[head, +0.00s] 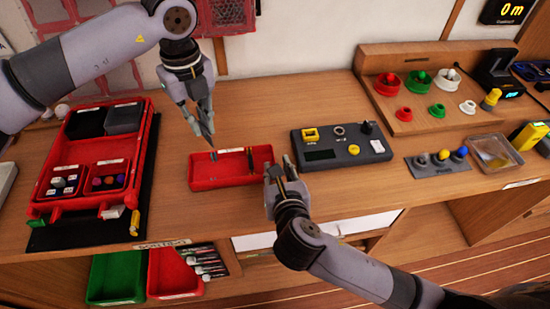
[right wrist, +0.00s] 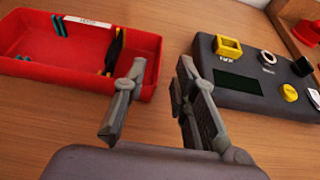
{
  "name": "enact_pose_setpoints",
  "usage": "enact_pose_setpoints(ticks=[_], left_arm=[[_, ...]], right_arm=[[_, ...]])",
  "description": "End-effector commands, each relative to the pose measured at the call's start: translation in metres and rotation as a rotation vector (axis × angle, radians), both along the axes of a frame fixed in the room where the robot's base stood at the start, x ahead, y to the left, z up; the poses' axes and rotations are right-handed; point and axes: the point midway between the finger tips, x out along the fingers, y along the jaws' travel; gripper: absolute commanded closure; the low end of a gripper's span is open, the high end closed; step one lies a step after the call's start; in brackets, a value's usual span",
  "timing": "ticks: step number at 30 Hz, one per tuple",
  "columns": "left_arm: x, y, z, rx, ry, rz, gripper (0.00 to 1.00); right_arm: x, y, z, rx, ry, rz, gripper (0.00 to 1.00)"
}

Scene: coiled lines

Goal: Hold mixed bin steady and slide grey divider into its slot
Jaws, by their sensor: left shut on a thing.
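The red mixed bin (head: 232,181) stands on the bench between my two grippers. It also shows at the left of the right wrist view (right wrist: 62,72), with a black divider (right wrist: 116,50) standing across its right part and teal pieces on its walls further left. My left gripper (head: 207,132) is above the bin's far left part, shut on a thin grey piece that looks like the grey divider, seen mostly edge-on and largely hidden by the fingers. My right gripper (head: 283,172) is open at the bin's right end. Its fingers (right wrist: 158,95) are apart; the bin's right wall shows between them.
A dark control box (head: 341,147) stands close to the right of my right gripper. A large red tray (head: 143,150) with small bins is at the left. A wooden stand (head: 390,110) with coloured buttons is at the back right. The bench's front edge is close to the bin.

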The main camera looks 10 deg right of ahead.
Motion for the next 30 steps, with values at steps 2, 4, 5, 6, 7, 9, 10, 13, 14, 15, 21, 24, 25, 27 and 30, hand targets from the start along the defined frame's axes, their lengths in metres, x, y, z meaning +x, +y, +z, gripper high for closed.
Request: enact_pose_setpoints(ticks=[2,4,5,6,7,9,10,13,14,15,21,24,25,27,30], left_arm=[[0.0,0.0,0.0,0.0,0.0,0.0,1.0],[0.0,0.0,0.0,0.0,0.0,0.0,1.0],[0.0,0.0,0.0,0.0,0.0,0.0,1.0],[0.0,0.0,0.0,0.0,0.0,0.0,1.0],[0.0,0.0,0.0,0.0,0.0,0.0,1.0],[0.0,0.0,0.0,0.0,0.0,0.0,1.0],[0.0,0.0,0.0,0.0,0.0,0.0,1.0],[0.0,0.0,0.0,0.0,0.0,0.0,1.0],[0.0,0.0,0.0,0.0,0.0,0.0,1.0],[0.0,0.0,0.0,0.0,0.0,0.0,1.0],[0.0,0.0,0.0,0.0,0.0,0.0,1.0],[0.0,0.0,0.0,0.0,0.0,0.0,1.0],[0.0,0.0,0.0,0.0,0.0,0.0,1.0],[0.0,0.0,0.0,0.0,0.0,0.0,1.0],[0.0,0.0,0.0,0.0,0.0,0.0,1.0]], right_arm=[[0.015,0.0,-0.006,-0.001,-0.001,-0.002,0.74],[0.026,-0.001,-0.011,-0.001,0.0,-0.003,0.74],[0.031,0.0,-0.012,-0.001,-0.001,-0.002,0.74],[0.036,-0.001,-0.014,-0.001,0.0,-0.002,0.74],[0.039,0.0,-0.016,0.0,0.0,-0.001,0.74],[0.046,0.0,-0.019,0.001,0.0,0.0,0.74],[0.048,0.0,-0.02,0.001,0.0,0.0,0.74],[0.054,0.0,-0.022,0.002,-0.001,-0.001,0.74],[0.055,0.0,-0.022,0.002,-0.001,0.0,0.74],[0.056,0.0,-0.022,0.002,-0.001,0.0,0.74],[0.056,0.0,-0.023,0.002,-0.001,0.0,0.74],[0.056,0.0,-0.023,0.002,-0.001,0.0,0.78],[0.056,0.0,-0.023,0.002,-0.001,0.0,0.8],[0.056,0.0,-0.023,0.002,-0.001,0.0,0.84],[0.056,0.0,-0.023,0.001,0.0,0.001,0.91]])
